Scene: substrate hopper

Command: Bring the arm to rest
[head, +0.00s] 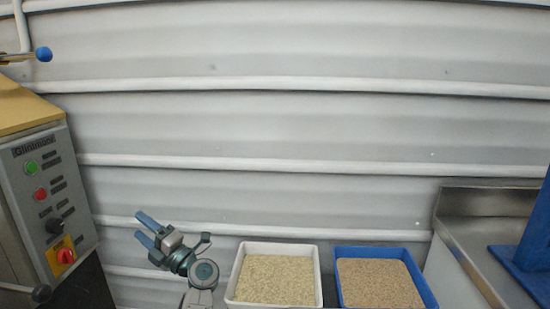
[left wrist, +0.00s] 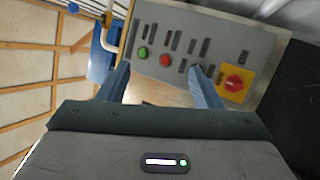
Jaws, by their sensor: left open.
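My left gripper (head: 146,230) is raised at the lower middle-left of the head view. Its two blue fingers are apart with nothing between them, and they point up and to the left. In the left wrist view the open fingers (left wrist: 165,88) frame the control panel of the machine, which lies beyond them. My right gripper is not in view.
A grey control panel (head: 45,185) with buttons and a red knob stands at left. A white tray (head: 238,262) and a blue tray (head: 340,290), both with granular fill, are right of my gripper. A metal sink-like unit (head: 460,245) stands at far right.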

